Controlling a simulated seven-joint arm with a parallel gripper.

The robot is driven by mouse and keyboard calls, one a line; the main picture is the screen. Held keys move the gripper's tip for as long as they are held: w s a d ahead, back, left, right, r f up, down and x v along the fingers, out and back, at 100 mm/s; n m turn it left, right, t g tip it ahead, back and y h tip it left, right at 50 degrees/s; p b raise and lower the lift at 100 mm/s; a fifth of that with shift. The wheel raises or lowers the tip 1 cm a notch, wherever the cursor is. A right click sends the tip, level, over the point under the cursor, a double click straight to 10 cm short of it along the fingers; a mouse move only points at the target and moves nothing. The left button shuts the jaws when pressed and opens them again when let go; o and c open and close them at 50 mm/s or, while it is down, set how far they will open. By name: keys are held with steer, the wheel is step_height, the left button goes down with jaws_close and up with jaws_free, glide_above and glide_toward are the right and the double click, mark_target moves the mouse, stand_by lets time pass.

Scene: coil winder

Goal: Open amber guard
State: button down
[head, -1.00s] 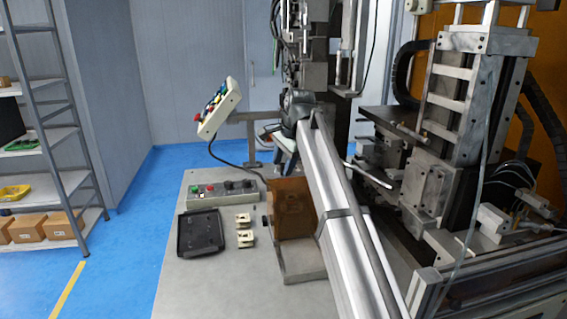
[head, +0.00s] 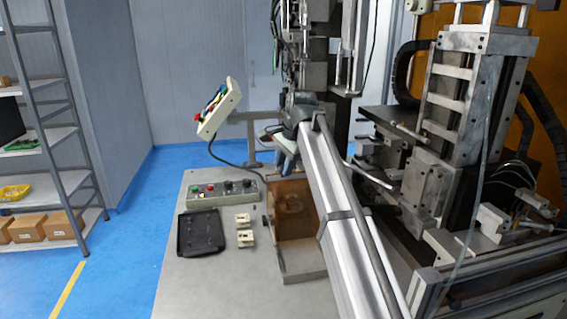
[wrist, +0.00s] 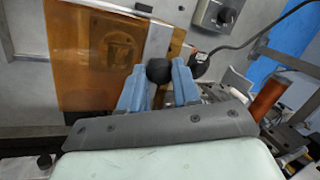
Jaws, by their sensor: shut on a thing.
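The amber guard (head: 287,233) is a see-through orange-brown panel at the right of the bench in the head view. In the wrist view its flat amber sheet (wrist: 75,60) fills the upper left, with a pale metal strip along its right edge. My gripper (wrist: 158,82) has its blue fingers shut on a round black knob (wrist: 158,70) beside that strip. In the head view my gripper (head: 286,158) is just above the guard, partly hidden by my arm, and the gripped knob cannot be made out there.
A control box with buttons (head: 222,193), a black tray (head: 200,233) and two small cream parts (head: 244,238) lie left of the guard. A tilted button panel (head: 219,108) stands behind. Winder machinery (head: 430,190) crowds the right.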

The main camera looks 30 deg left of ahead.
glide_above(288, 193)
steer(key=d, duration=0.2)
steer(key=shift+s+a, duration=0.1)
steer(key=shift+s, duration=0.35)
steer(key=shift+w, duration=0.1)
steer(key=c, duration=0.8)
jaws_free()
steer(key=v, duration=1.3)
steer(key=shift+r, duration=0.4)
